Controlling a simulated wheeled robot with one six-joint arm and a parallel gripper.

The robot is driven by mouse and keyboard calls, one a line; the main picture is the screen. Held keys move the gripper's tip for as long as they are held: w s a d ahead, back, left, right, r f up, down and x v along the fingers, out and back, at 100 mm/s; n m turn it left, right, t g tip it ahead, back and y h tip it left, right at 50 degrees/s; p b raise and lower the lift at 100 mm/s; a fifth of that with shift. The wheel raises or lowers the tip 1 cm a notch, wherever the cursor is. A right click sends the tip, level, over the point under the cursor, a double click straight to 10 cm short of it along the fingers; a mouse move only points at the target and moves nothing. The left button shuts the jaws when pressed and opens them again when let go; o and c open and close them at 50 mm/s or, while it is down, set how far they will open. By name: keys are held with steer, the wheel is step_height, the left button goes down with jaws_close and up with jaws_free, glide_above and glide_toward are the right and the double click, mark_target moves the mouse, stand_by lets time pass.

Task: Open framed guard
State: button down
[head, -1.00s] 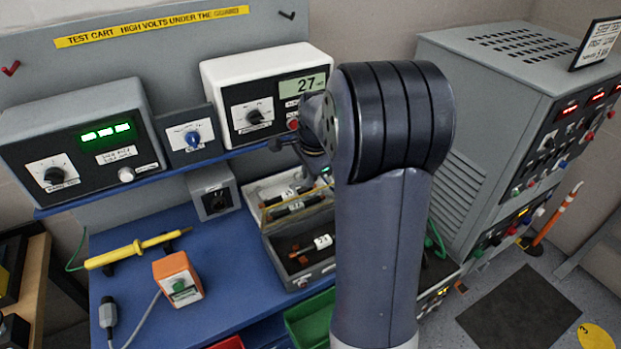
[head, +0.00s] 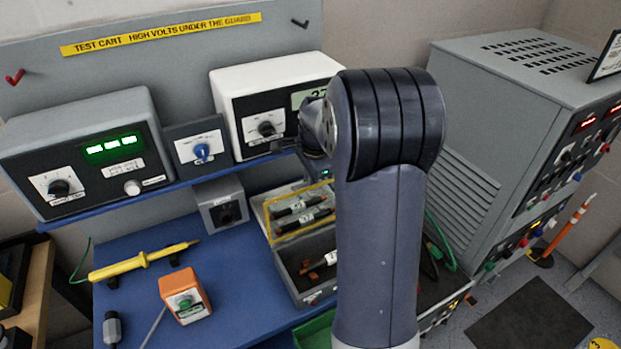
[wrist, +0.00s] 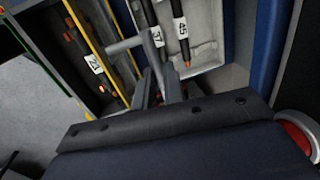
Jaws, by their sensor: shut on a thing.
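The framed guard (head: 301,229) shows in the head view as a thin yellow frame around the back compartment of an open grey box (head: 287,283). Its right part is hidden behind my arm. In the wrist view its yellow bars (wrist: 88,34) run along the left, beside a grey handle bar (wrist: 127,44). My gripper (wrist: 158,80) is shut at this bar, low over the box. The exact contact is hard to see. Labelled dark rods (wrist: 181,32) lie in a pale compartment, and another labelled rod (wrist: 95,64) lies in the darker one.
White (head: 270,100) and grey (head: 88,150) instrument boxes stand on a shelf behind the box. A yellow probe (head: 143,262) and an orange button box (head: 184,296) lie on the blue bench to the left. A tall grey cabinet (head: 465,170) stands to the right.

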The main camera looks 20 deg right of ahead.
steer(key=shift+s+f, duration=0.1)
steer(key=shift+f, duration=0.15)
steer(key=c, duration=1.5)
jaws_free()
steer(key=shift+r, duration=0.2)
step_height(320, 180, up, 11)
steer(key=s+b, duration=0.1)
steer(key=s, duration=0.1)
steer(key=shift+f, duration=0.2)
steer(key=shift+w+f, duration=0.1)
steer(key=shift+f, duration=0.05)
steer(key=f, duration=0.3)
steer(key=w+f, duration=0.1)
steer(key=f, duration=0.3)
steer(key=w+f+p, duration=0.1)
steer(key=f, duration=0.2)
steer(key=shift+f, duration=0.15)
steer(key=shift+s, duration=0.2)
steer(key=shift+r, duration=0.2)
